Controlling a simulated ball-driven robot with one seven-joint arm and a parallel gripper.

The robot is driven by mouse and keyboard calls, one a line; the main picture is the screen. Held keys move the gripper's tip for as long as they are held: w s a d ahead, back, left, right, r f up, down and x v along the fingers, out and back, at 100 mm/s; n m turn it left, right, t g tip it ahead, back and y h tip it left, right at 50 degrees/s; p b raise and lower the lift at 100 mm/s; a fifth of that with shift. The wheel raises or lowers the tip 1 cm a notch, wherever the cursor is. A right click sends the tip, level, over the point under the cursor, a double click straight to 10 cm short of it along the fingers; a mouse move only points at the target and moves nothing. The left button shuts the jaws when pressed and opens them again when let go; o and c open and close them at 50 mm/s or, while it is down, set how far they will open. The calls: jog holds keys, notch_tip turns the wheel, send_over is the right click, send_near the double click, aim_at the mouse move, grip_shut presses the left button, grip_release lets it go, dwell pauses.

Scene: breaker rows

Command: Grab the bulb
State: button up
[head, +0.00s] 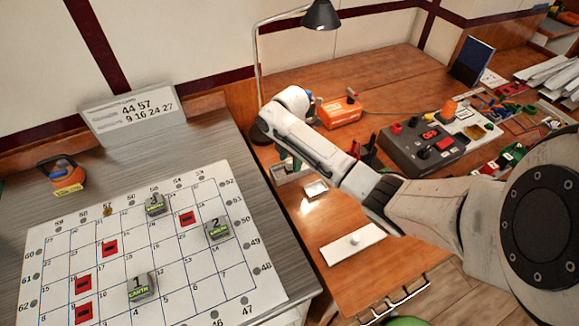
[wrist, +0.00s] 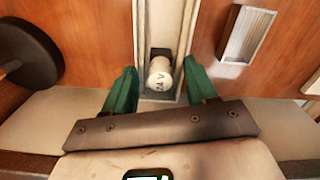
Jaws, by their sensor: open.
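The bulb (wrist: 159,78) is a round white thing marked "24 V" in the wrist view. It lies in a narrow pale metal tray (wrist: 145,25), with a dark part behind it. My gripper (wrist: 159,68) is open, with one green finger to the left of the bulb and one to the right. A gap shows between the bulb and each finger. In the head view my gripper (head: 289,163) is partly hidden by my arm, over the tray (head: 292,176) on the wooden desk. I cannot make out the bulb there.
A lamp base (wrist: 28,55) stands left of the tray, and a small metal dish (wrist: 246,35) lies to its right. Pens, an orange box (head: 338,112) and a grey control box (head: 420,142) are farther right. A numbered board (head: 60,240) lies on the grey desk at left.

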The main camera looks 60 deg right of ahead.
jog(key=shift+c, duration=0.3)
grip_shut()
jog(key=shift+r, duration=0.15)
